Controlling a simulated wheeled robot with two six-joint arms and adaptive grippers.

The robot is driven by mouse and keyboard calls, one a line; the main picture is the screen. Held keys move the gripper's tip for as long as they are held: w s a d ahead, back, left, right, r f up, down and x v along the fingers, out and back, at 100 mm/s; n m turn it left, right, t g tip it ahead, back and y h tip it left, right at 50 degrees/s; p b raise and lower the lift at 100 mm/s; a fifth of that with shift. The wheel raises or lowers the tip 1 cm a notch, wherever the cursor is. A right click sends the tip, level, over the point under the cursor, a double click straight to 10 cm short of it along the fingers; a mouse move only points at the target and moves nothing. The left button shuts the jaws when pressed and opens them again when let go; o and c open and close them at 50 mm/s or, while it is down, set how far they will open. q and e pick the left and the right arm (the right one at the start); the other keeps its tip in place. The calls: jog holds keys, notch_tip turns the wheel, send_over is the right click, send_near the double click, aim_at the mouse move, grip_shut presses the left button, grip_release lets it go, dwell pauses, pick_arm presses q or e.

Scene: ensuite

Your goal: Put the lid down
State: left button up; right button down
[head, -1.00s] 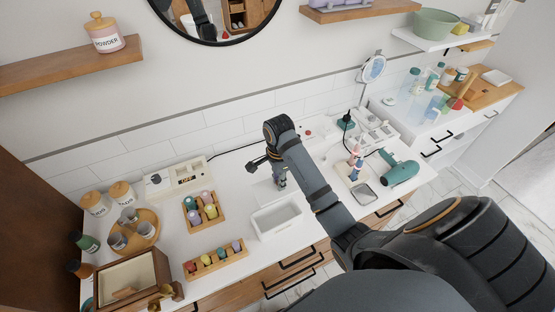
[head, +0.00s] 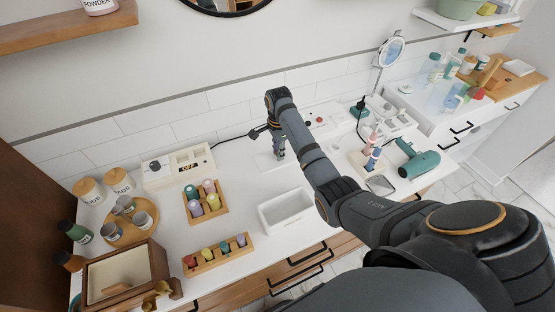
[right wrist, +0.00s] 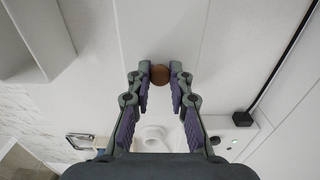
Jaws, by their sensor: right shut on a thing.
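My right gripper (head: 279,156) reaches over the white counter, behind the open white box (head: 287,214). In the right wrist view, my right gripper (right wrist: 160,76) is shut on a round brown knob (right wrist: 160,74). The knob is on the lid, a pale flat panel (right wrist: 160,28) below the fingers. In the head view the white lid (head: 265,163) shows partly under the gripper, near the counter's back. I cannot tell whether it touches the counter. My left gripper is not in view.
Wooden racks of coloured pots (head: 219,255) stand left of the box. A white device (head: 178,166) is at the back left. A teal hair dryer (head: 417,162) and pink-handled brush (head: 372,158) lie to the right. A dark cable runs along the wall.

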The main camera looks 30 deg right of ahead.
jog(key=shift+w+f, duration=0.25)
jog(key=shift+f, duration=0.1)
jog(key=shift+w+d+f, duration=0.1)
jog(key=shift+w+f, duration=0.1)
jog(key=shift+f, duration=0.05)
jog(key=shift+w+f, duration=0.2)
jog(key=shift+f, duration=0.1)
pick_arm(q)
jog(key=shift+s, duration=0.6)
pick_arm(e)
jog(key=shift+f, duration=1.6)
jog(key=shift+f, duration=0.15)
jog(key=c, duration=1.2)
grip_release()
